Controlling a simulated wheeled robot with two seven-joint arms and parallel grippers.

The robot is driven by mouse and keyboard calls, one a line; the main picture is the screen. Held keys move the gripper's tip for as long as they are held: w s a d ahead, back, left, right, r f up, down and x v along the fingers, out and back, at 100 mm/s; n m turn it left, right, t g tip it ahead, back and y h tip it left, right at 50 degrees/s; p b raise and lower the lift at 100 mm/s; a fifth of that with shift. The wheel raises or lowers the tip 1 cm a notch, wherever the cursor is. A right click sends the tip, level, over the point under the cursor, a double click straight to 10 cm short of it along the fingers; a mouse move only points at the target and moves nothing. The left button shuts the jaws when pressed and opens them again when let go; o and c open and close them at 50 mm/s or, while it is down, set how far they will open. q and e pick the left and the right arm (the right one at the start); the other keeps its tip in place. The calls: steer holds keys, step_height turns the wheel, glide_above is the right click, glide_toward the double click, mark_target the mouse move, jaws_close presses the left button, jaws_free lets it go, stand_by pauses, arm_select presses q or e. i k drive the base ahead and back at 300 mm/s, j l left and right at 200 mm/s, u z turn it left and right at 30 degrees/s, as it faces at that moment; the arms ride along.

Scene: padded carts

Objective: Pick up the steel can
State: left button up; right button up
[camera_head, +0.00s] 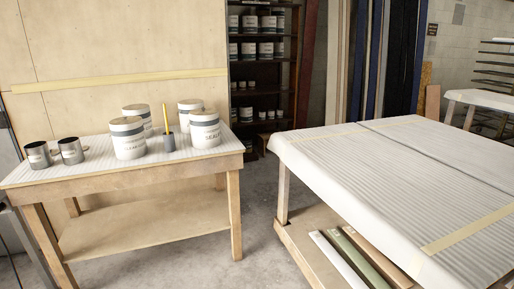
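Two small open metal cans stand side by side at the left end of the wooden workbench (140,175). The left steel-coloured can (38,156) and the right steel-coloured can (71,151) each have a small pale label and a dark inside. I cannot tell which one is the steel can meant. A small grey cup (169,144) with a yellow pencil-like stick in it stands among larger white tubs. Neither of my grippers shows in this view.
Several large white tubs with grey bands, including a front tub (129,145) and a right tub (205,135), crowd the bench's middle and right. A padded table (350,165) stands at right. Bare concrete floor (200,265) lies between them.

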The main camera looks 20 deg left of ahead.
mark_target(70, 149)
steer(key=i+j+u, duration=0.15)
steer(key=i+u, duration=0.3)
steer(key=i+l+u, duration=0.1)
steer(key=i+u, duration=0.35)
steer(key=i, duration=0.15)
steer(key=i+l+u, duration=0.25)
steer(key=i+u, duration=0.25)
steer(key=i+j+u, duration=0.15)
steer(key=i+u, duration=0.7)
steer(key=k, duration=0.05)
